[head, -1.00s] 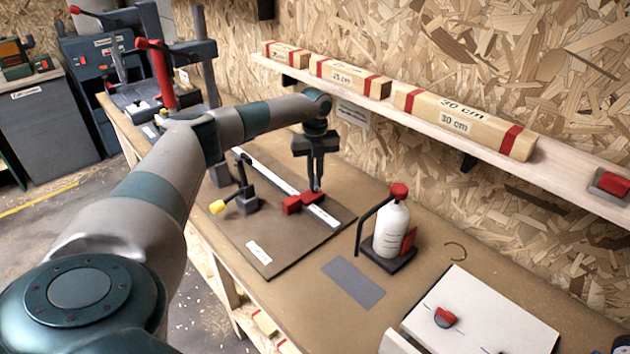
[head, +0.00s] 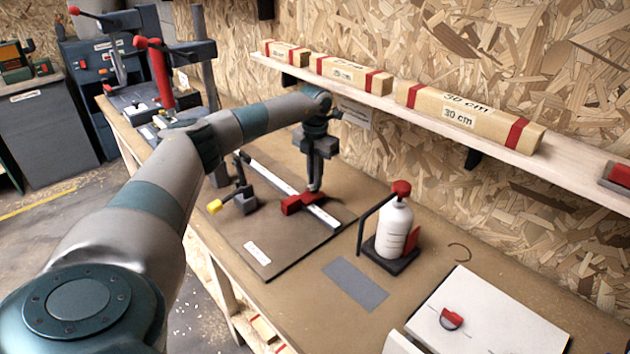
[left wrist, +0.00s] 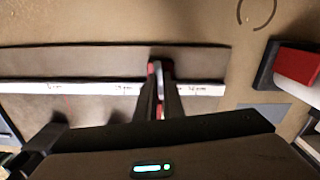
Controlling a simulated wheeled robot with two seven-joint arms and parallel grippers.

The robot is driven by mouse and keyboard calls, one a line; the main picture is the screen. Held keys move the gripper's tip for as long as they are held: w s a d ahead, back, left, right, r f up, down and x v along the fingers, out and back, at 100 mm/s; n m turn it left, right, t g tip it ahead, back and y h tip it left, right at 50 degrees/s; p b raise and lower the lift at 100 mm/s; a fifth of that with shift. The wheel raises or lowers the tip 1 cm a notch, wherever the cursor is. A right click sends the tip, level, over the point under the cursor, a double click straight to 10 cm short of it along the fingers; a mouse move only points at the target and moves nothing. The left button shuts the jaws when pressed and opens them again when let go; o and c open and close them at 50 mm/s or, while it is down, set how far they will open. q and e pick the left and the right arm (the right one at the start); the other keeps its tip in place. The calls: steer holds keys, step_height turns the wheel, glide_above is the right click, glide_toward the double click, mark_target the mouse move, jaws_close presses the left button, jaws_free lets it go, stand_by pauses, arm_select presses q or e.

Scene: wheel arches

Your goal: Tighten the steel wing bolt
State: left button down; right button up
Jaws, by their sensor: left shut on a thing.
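My left gripper (head: 314,190) points straight down at a red stop block (head: 292,204) on a white measuring strip (head: 327,217). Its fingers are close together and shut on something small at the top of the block. The steel wing bolt is hidden by the fingertips there, so I cannot make out its shape. In the left wrist view, the fingers (left wrist: 160,92) meet over the white strip (left wrist: 80,87), with a bit of red showing beside them. My right gripper is not in view.
A white bottle with a red cap (head: 394,225) stands to the right in a dark holder. A shelf with wooden length blocks (head: 468,115) runs along the wall.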

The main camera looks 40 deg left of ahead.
arm_select(q)
steer(key=shift+w+r+m, duration=0.1)
steer(key=shift+r+m, duration=0.15)
steer(key=shift+m, duration=0.35)
steer(key=c, duration=1.9)
jaws_free()
steer(key=shift+o, duration=0.2)
steer(key=shift+d, duration=0.1)
steer(key=shift+f, duration=0.1)
